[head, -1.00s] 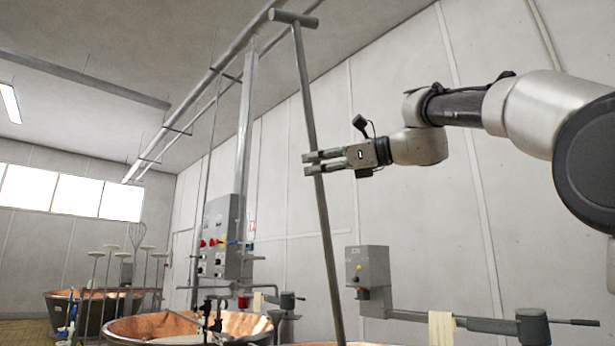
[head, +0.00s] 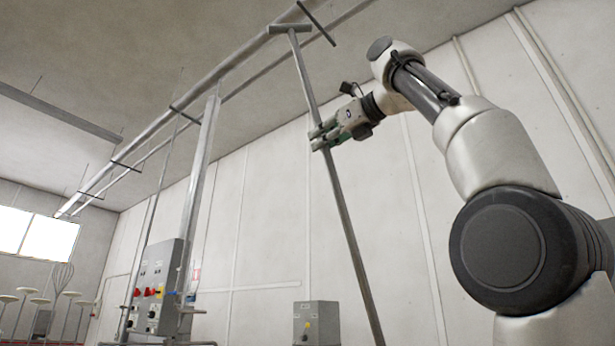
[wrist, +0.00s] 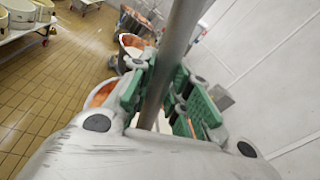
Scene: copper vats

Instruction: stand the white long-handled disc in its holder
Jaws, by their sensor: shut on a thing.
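My gripper (head: 322,137) is shut on a long grey pole (head: 345,222), high up by the wall. The pole leans, its top to the left, and a short grey crosspiece (head: 290,28) caps it near the ceiling rail. I cannot tell whether this is the white disc's handle; its lower end is out of the frame. In the wrist view the pole (wrist: 172,60) runs between the green finger pads. Several white discs on thin stems (head: 70,294) stand upright at the lower left; their holder is not clearly visible.
Ceiling rails (head: 190,98) run close to the pole's top. A control cabinet (head: 158,285) and a grey box (head: 316,322) stand below by the wall. The wrist view shows copper vats (wrist: 103,94), open tiled floor (wrist: 50,85) and a white table (wrist: 35,30) at left.

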